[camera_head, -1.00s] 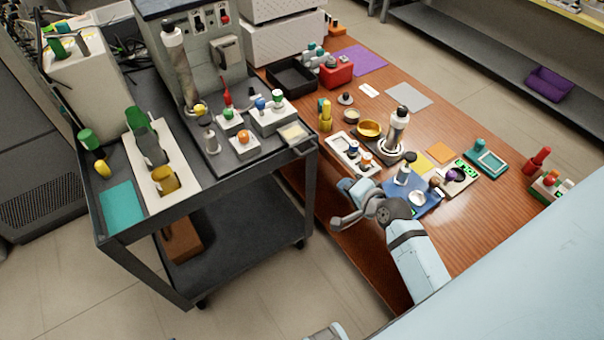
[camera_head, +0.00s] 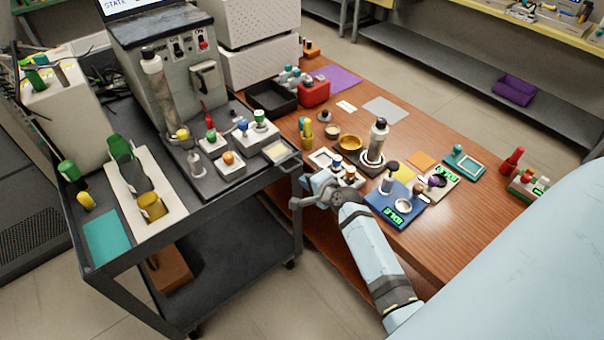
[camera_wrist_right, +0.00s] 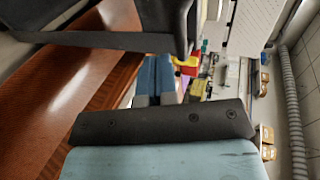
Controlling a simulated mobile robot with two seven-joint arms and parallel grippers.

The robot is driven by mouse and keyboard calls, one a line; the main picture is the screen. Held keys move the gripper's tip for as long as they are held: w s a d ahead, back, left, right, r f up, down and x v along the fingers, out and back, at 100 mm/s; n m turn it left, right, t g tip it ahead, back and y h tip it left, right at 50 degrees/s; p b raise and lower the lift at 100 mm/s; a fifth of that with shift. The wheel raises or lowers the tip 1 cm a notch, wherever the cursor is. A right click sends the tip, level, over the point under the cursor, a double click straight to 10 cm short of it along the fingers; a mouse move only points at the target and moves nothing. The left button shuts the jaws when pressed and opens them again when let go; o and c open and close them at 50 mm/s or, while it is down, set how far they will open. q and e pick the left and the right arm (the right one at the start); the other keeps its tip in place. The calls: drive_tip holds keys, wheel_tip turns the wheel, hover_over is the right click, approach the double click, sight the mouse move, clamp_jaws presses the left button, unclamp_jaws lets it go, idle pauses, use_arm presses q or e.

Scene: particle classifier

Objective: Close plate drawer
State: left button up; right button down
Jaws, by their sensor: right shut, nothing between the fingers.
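The plate drawer (camera_head: 291,158) is a small grey frame with a pale tan plate (camera_head: 276,151) in it. It juts out at the right corner of the dark base on the cart, beside the cart's right edge. My right gripper (camera_head: 309,184) is shut and empty, just below and right of the drawer in the head view, with a gap between them. In the right wrist view, its blue fingers (camera_wrist_right: 156,78) lie together, and I cannot make out the drawer there. My left gripper is not in view.
The grey machine (camera_head: 165,60) stands on the cart behind the drawer. A white block with jars (camera_head: 250,133) is close by. The wooden table (camera_head: 470,220) on the right holds a blue scale (camera_head: 393,207), a bottle (camera_head: 378,140) and a white rack (camera_head: 322,158) near my arm.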

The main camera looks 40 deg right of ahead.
sight(281, 154)
drive_tip(key=shift+w+a+r, duration=0.1)
drive_tip(key=shift+w+r, duration=0.05)
drive_tip(key=shift+w, duration=0.5)
drive_tip(key=shift+w+r, duration=0.1)
drive_tip(key=shift+w, duration=0.5)
drive_tip(key=w, duration=1)
drive_tip(key=shift+a, duration=0.35)
drive_tip(key=shift+r, duration=0.2)
drive_tip(key=shift+r, duration=0.1)
